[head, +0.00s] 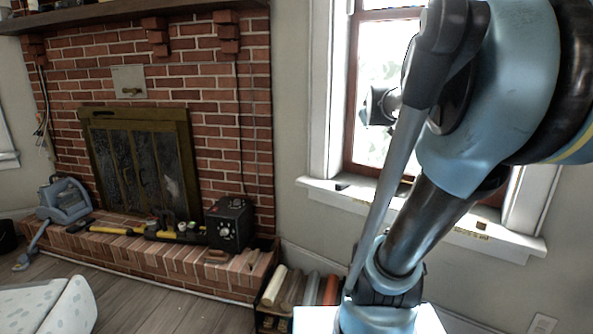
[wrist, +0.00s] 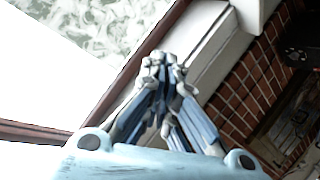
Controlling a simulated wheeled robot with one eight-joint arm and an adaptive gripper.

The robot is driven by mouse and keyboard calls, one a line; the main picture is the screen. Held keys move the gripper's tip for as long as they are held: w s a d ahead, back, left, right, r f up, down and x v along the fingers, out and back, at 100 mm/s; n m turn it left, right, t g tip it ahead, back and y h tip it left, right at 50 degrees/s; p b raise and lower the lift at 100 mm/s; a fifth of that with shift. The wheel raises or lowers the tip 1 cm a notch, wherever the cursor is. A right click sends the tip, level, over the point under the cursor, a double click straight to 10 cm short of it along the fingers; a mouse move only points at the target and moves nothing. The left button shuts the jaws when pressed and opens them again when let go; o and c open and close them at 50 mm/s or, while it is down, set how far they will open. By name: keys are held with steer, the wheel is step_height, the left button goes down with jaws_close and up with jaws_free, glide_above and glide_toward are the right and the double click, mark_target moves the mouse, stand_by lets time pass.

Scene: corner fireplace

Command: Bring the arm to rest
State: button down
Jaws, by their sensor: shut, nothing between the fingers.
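My gripper (wrist: 163,66) shows in the wrist view, its grey fingertips together and nothing between them. Behind its tips are the window frame and white sill, tilted in that view. In the head view my blue and black arm is raised and bent at the right, in front of the window. A small dark and grey part of it shows against the bright window pane; I cannot make out the fingers there. The arm appears clear of the wall and sill.
A brick fireplace (head: 218,130) stands at the left. Its hearth (head: 185,258) holds a black box (head: 230,224) and yellow-handled tools. A blue-grey machine (head: 64,200) stands at the far left. The window sill (head: 500,236) runs behind my arm. A crate of rolls (head: 296,288) sits below. Wooden floor (head: 150,314) is open in front.

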steer(key=s+a+f+m+g, duration=0.1)
steer(key=s+a+f+g, duration=0.1)
steer(key=s+f, duration=0.7)
steer(key=s+a+f+m+g+y, duration=0.1)
steer(key=s+f+g, duration=0.4)
steer(key=s+f, duration=0.5)
steer(key=s+a+f+m+g, duration=0.2)
steer(key=s+a+f+g, duration=0.1)
steer(key=s+f, duration=0.7)
steer(key=shift+s+g+y, duration=0.3)
steer(key=shift+s+g, duration=0.2)
steer(key=shift+s, duration=0.1)
steer(key=shift+w+f, duration=0.2)
steer(key=shift+w, duration=0.3)
